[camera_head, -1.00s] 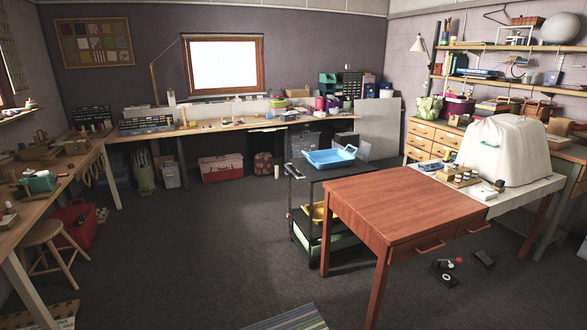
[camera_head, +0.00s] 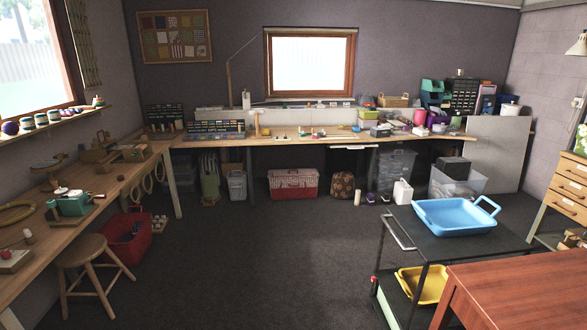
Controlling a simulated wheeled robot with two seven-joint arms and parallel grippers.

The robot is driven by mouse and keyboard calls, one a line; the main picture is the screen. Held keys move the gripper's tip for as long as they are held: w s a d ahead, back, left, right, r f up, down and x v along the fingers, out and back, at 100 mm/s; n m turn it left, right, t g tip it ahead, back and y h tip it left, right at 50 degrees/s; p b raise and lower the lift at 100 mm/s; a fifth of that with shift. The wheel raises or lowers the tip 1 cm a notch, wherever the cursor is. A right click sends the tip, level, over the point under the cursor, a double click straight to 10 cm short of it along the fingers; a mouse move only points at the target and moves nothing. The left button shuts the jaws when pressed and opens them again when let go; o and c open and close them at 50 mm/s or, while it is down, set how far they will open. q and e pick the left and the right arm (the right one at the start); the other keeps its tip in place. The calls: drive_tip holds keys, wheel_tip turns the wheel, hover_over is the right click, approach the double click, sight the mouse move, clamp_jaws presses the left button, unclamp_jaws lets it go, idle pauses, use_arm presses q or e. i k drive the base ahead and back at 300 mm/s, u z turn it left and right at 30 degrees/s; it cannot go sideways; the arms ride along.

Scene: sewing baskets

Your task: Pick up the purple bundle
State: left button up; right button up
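I cannot make out a purple bundle for certain. A small round purple item (camera_head: 10,128) sits at the left end of the window shelf. A magenta container (camera_head: 420,117) stands on the back bench near its right end. Both are small and far, and I cannot tell whether either is a bundle. Neither of my grippers shows in the head view.
A black cart (camera_head: 408,238) with a blue tray (camera_head: 455,216) on top and a yellow tray (camera_head: 424,285) below stands at the right, beside a red-brown table (camera_head: 520,295). A wooden stool (camera_head: 88,256) stands at the left. Open carpet (camera_head: 250,260) lies between.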

sight(369, 201)
drive_tip(key=u, duration=0.1)
drive_tip(key=i, duration=2.35)
drive_tip(key=z, duration=0.6)
drive_tip(key=i, duration=2.3)
drive_tip(key=z, duration=0.95)
drive_tip(key=i, duration=0.5)
drive_tip(key=z, duration=0.9)
drive_tip(key=i, duration=2.9)
drive_tip(key=z, duration=0.6)
